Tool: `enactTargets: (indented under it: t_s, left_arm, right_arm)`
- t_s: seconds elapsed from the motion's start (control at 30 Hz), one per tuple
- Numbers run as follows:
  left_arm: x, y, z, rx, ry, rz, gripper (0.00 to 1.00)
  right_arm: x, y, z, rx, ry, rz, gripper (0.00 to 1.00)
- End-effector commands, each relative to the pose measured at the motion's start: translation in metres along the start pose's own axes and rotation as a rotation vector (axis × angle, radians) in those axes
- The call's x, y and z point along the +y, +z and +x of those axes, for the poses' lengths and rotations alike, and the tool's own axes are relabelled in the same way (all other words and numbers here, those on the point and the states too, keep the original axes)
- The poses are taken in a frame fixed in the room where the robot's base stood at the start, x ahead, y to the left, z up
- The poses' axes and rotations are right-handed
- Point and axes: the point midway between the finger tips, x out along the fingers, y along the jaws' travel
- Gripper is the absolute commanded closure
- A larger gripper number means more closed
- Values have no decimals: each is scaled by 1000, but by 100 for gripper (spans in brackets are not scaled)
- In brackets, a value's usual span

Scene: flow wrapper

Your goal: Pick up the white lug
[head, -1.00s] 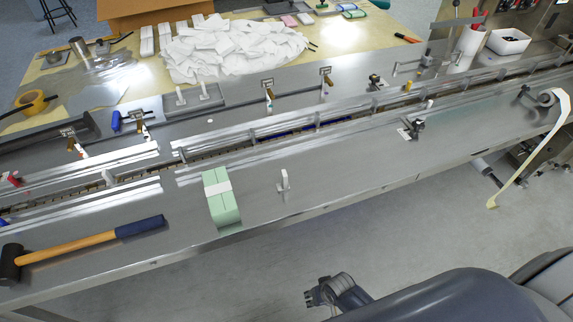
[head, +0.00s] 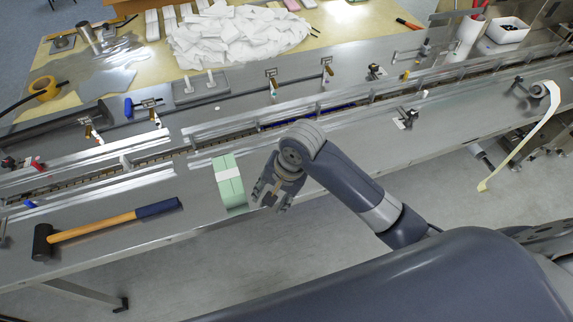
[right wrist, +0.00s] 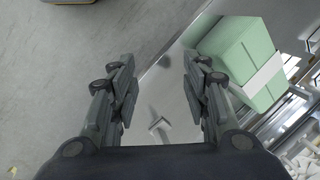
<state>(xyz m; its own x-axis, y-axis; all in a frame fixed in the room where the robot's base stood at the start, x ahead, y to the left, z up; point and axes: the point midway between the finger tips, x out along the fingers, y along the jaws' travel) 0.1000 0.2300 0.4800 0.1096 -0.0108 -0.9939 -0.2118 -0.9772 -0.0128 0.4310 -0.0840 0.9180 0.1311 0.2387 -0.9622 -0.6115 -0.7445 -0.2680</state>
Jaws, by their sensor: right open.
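My right gripper (head: 270,196) is open and empty, over the front edge of the steel bench, just right of the green block. The wrist view also shows its open fingers (right wrist: 158,78). My left gripper is not in view.
The green block with a white band (head: 229,182) stands close by my right gripper. A hammer (head: 110,225) lies to the left. The guide rails (head: 245,128) run behind. The bench top (head: 360,145) to the right is mostly clear.

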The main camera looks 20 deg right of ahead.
Motion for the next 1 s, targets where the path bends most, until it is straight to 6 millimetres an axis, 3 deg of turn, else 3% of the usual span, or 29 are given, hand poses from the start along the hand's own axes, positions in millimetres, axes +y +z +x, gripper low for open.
enactTargets:
  t_s: [0.1,0.33,0.57,0.67,1.0]
  left_arm:
    - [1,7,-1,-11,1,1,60]
    - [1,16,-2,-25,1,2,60]
    - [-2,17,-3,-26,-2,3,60]
    - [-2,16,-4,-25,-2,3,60]
    - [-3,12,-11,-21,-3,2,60]
  right_arm:
    - [-17,-25,-16,13,55,180,57]
    - [-34,-77,-58,92,175,627,57]
    - [-38,-106,-90,164,224,901,57]
    - [-36,-110,-88,174,233,941,57]
    - [-23,-112,-45,174,230,947,57]
